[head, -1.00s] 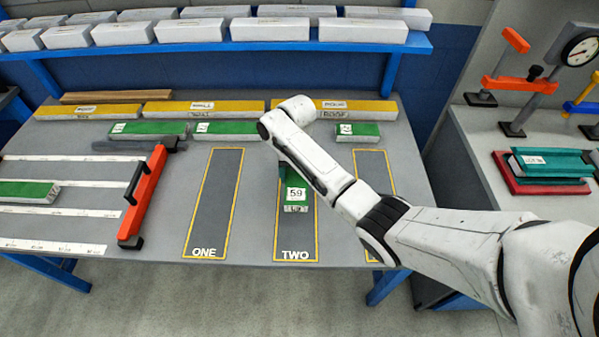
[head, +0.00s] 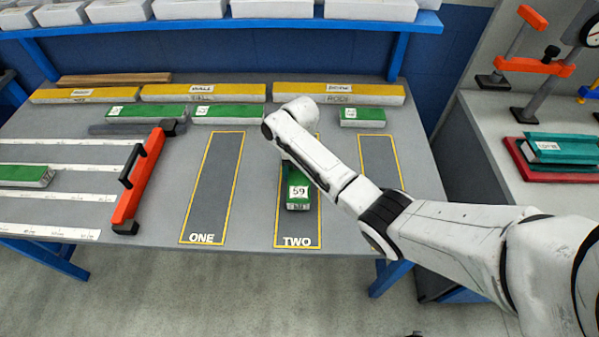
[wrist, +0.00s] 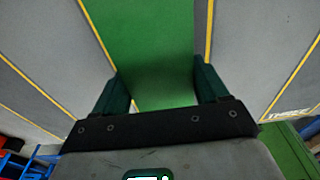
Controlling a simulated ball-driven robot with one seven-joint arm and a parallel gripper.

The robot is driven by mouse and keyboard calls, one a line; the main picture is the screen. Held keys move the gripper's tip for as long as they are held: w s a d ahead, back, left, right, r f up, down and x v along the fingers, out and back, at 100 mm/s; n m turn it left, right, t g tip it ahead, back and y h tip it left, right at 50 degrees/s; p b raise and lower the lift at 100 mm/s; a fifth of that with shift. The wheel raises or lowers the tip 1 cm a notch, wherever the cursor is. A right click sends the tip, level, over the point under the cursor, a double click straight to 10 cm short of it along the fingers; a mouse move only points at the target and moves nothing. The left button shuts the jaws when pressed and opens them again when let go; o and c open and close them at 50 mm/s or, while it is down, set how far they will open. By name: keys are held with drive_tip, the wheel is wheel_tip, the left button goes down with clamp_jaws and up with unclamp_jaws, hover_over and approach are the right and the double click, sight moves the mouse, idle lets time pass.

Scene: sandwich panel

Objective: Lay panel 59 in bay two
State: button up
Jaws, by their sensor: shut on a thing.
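Panel 59 (head: 298,195) is a green-topped slab with a white label. In the head view it is over bay two (head: 298,237), a dark strip outlined in yellow and marked TWO. Its near end is short of the bay's front edge; its far part is hidden by my arm. My gripper (wrist: 162,85) shows in the wrist view with its fingers on both sides of the green panel, shut on it; in the head view my arm hides it. The panel runs roughly along the bay's yellow lines. I cannot tell whether it touches the table or hangs just above.
Bay one (head: 213,185) is empty on the left; another bay (head: 381,165) is partly behind my arm. Green panels (head: 228,113) and yellow-topped panels (head: 203,92) lie at the back. A side bench (head: 480,115) is right.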

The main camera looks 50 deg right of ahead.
drive_tip(key=shift+f+b, duration=0.45)
drive_tip(key=shift+f, duration=0.15)
idle(0.3)
drive_tip(key=o, duration=1.1)
drive_tip(key=r, duration=0.7)
drive_tip(key=d+r, duration=0.1)
drive_tip(key=r, duration=0.2)
drive_tip(key=shift+w+r+b, duration=0.35)
drive_tip(key=shift+w+r, duration=0.05)
